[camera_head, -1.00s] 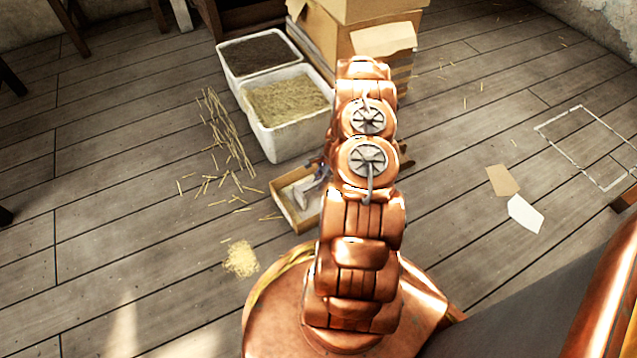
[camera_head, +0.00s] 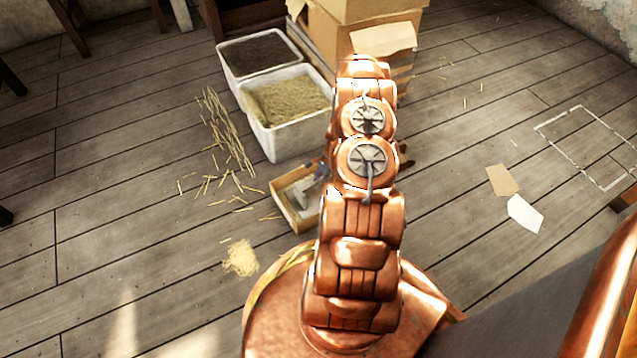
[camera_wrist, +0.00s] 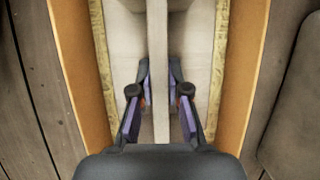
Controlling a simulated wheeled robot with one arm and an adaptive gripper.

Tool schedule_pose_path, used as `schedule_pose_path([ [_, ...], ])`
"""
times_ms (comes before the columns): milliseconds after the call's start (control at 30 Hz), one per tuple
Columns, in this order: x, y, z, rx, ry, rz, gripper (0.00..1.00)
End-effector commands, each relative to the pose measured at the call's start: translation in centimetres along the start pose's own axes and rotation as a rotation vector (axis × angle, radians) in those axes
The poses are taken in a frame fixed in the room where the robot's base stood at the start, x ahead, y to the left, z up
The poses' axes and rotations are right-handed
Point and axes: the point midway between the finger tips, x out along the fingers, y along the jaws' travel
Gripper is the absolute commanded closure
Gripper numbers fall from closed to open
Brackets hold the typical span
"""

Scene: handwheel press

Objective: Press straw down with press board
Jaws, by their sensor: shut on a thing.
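A shallow wooden box (camera_head: 281,206) stands on the floor, partly hidden behind my arm; its orange-brown side walls (camera_wrist: 245,65) run along both sides in the wrist view. Inside it lies a pale press board (camera_wrist: 126,55) with an upright rib as its handle (camera_wrist: 160,35). Thin strips of straw (camera_wrist: 215,60) show between the board's edges and the walls; straw beneath the board is hidden. My gripper (camera_wrist: 160,86) is shut on the rib, one finger on each side. In the head view, my gripper (camera_head: 319,173) is small and partly covered by my arm.
Behind the box stand a white bin of straw (camera_head: 272,143) and a white bin of dark material (camera_head: 227,68). Stacked cardboard boxes (camera_head: 322,42) are beyond. Loose straw (camera_head: 225,130) and a small pile (camera_head: 241,259) lie left. Floor at right is mostly clear.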

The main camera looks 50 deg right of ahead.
Motion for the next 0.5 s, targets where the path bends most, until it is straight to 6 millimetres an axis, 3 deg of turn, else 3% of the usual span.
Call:
schedule_pose_path([
  [500, -3.3, -0.1, 1.4, 0.000, 0.000, -0.002, 1.00],
])
